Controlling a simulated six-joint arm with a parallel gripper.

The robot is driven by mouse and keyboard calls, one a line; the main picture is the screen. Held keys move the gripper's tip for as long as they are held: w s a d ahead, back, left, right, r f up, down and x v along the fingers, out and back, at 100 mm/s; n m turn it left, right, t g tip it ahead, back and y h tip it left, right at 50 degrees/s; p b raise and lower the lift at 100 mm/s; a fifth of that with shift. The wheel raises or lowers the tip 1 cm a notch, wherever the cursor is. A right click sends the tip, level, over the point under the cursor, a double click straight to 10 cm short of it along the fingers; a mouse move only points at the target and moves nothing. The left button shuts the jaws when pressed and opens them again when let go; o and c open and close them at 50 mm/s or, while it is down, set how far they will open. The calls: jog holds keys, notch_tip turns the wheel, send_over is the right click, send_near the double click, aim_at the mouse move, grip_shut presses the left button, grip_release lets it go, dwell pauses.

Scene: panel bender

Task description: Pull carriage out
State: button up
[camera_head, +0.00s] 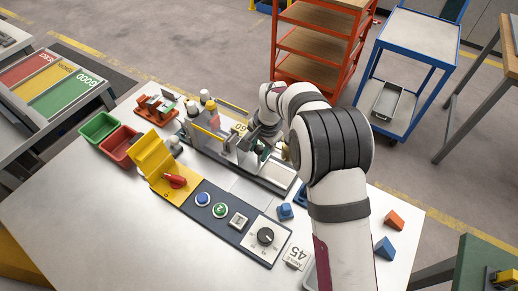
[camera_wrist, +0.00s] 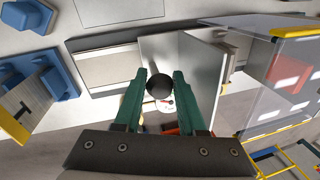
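The panel bender (camera_head: 235,160) stands on the light table, with a long metal rail running toward the right. Its carriage, apparently the grey plate assembly (camera_wrist: 205,62), shows in the wrist view with a round black knob (camera_wrist: 160,86) in front of it. My gripper (camera_wrist: 160,78) has two green fingers, one on each side of the knob, and the knob fills the gap between them. In the head view my gripper (camera_head: 264,150) is at the bender's right part, largely hidden by my arm. The knob cannot be made out there.
A clear guard (camera_wrist: 285,85) with a yellow edge stands close on the right in the wrist view. In front of the bender is a control panel (camera_head: 222,212) with a yellow cover (camera_head: 153,155).

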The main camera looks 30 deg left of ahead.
grip_shut()
dwell(1.1)
